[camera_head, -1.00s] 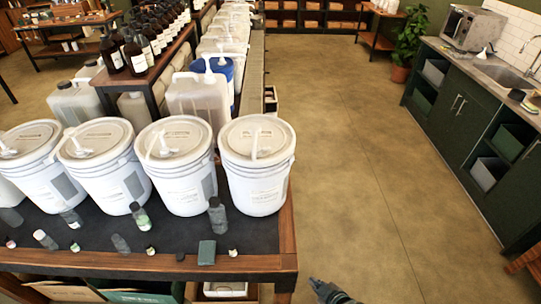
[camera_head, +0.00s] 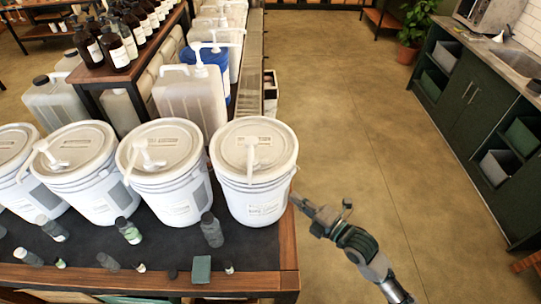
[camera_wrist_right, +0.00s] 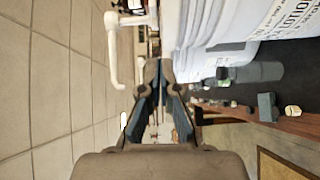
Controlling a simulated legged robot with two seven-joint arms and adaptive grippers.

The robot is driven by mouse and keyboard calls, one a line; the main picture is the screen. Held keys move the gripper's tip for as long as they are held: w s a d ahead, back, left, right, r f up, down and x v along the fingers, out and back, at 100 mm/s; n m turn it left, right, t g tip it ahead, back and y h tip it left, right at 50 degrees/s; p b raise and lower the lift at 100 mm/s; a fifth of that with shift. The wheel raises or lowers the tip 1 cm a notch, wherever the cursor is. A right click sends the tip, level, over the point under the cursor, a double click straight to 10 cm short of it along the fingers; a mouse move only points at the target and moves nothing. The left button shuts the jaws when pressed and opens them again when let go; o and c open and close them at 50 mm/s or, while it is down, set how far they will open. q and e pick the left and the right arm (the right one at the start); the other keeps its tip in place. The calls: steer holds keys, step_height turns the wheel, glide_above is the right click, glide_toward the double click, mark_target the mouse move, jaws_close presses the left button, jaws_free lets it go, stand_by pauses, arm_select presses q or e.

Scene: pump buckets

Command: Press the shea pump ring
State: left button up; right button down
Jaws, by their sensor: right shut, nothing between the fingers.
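Several white lidded buckets with white pumps stand in a row on the table. The rightmost bucket (camera_head: 254,190) has its pump (camera_head: 251,150) upright on the lid. Another bucket (camera_head: 168,190) with a pump (camera_head: 147,155) stands to its left. The labels are too small to tell which one is shea. My right gripper (camera_head: 297,202) is beside the rightmost bucket, right of it and below its lid, over the table's right edge. In the wrist view, the right gripper (camera_wrist_right: 160,68) is shut and empty, with white bucket wall (camera_wrist_right: 205,30) to its right. My left gripper is out of view.
Small dark bottles (camera_head: 211,230) and a green block (camera_head: 201,270) lie along the front of the table (camera_head: 240,285). Jugs with pumps (camera_head: 190,95) stand behind the buckets. The floor right of the table is open, up to a green cabinet (camera_head: 480,110).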

steer(key=p, duration=0.2)
glide_toward(263, 164)
steer(key=s+a+x, duration=0.1)
steer(key=x, duration=0.4)
steer(key=shift+w+a, duration=0.1)
steer(key=shift+w, duration=0.8)
